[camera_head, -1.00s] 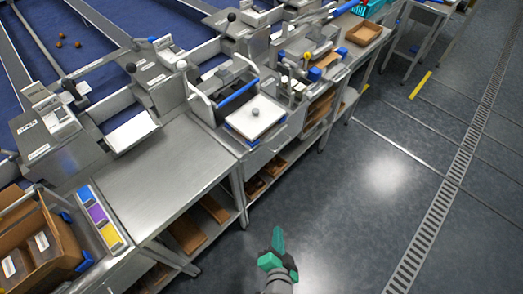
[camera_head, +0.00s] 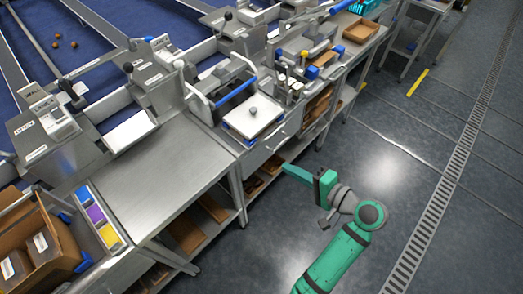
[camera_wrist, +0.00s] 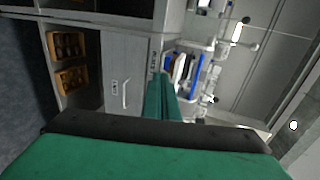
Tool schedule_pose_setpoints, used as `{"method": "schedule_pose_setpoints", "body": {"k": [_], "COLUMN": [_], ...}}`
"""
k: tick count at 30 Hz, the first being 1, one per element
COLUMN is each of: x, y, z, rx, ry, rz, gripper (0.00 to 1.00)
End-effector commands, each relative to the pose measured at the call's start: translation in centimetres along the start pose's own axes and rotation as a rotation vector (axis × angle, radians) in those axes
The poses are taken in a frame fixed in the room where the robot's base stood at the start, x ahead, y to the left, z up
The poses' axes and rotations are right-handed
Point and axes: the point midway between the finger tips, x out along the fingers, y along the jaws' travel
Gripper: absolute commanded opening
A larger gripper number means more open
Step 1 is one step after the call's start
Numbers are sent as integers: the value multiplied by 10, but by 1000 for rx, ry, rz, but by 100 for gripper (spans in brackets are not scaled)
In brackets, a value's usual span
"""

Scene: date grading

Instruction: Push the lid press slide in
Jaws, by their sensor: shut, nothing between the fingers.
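The lid press (camera_head: 222,95) stands on the steel bench, with a pale frame and a blue bar. Its slide, a white plate (camera_head: 246,124) with a grey knob and a blue edge, sits out at the bench front, level. In the wrist view, white and blue press parts (camera_wrist: 178,68) show beyond my fingers, partly hidden by them. My green gripper (camera_head: 288,169) is shut and empty. It points left at the bench front, lower than the slide and apart from it. The fingers also show in the wrist view (camera_wrist: 162,88).
A drawer front with a handle (camera_wrist: 125,92) is below the bench top. Brown trays (camera_wrist: 70,80) sit on the shelf beneath. Clear steel bench top (camera_head: 150,175) lies left of the press. A cardboard box (camera_head: 62,240) stands at lower left. The floor to the right is open.

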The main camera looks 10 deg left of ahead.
Motion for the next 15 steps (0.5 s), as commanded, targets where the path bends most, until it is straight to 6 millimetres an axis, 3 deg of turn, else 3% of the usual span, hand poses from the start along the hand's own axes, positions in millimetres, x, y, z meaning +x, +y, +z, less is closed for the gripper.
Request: {"method": "schedule_pose_setpoints", "body": {"k": [5, 15], "x": [6, 64], "y": [-2, -2], "z": [-1, 0], "rx": [-1, 0], "ry": [-13, -12], "rz": [-1, 0], "gripper": [0, 0]}}
